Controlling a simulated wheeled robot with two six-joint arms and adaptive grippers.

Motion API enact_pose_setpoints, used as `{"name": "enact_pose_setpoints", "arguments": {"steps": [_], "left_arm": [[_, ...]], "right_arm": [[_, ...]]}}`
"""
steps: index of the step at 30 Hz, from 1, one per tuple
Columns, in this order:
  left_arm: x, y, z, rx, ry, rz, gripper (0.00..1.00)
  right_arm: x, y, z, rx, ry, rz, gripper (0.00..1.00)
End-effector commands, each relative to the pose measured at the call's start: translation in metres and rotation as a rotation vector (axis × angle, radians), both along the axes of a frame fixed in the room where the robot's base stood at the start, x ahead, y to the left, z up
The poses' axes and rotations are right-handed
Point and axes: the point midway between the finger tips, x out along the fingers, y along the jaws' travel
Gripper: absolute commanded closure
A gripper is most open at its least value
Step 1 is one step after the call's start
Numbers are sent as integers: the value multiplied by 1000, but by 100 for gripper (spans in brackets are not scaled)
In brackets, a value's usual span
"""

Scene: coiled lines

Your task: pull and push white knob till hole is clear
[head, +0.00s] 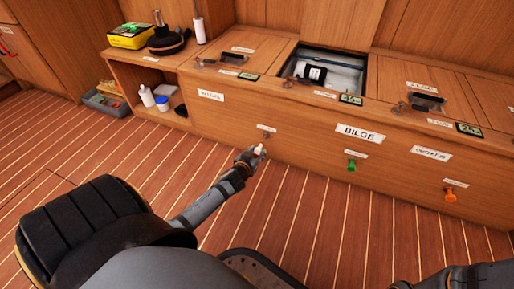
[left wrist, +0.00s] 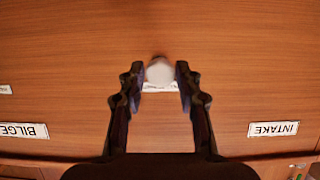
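The white knob (head: 260,149) is on the front panel of the wooden bench, below a small label (head: 266,128). It seems to stand out from the panel. My left gripper (head: 256,154) is at it. I cannot make out a hole at the knob. An open hatch (head: 368,72) in the bench top shows a pale inside and a black-and-white cylinder (head: 310,72). Dark parts of my right arm show at the bottom right; its fingers are unclear.
White bottles (head: 146,96) stand in the left shelf, beside a grey bin (head: 104,103). The plank floor (head: 300,205) ahead is clear.

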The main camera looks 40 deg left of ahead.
Motion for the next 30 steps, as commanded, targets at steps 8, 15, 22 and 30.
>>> {"name": "enact_pose_setpoints", "arguments": {"steps": [8,15,22,30], "left_arm": [[0,0,0,0,0,0,49],[-13,-3,5,2,2,-2,49],[-63,-15,25,4,4,-4,49],[-103,-25,43,1,2,-1,49]], "right_arm": [[0,0,0,0,0,0,60],[-1,0,1,1,-1,1,60],[0,0,0,1,-1,1,60],[0,0,0,1,-1,1,60]]}}
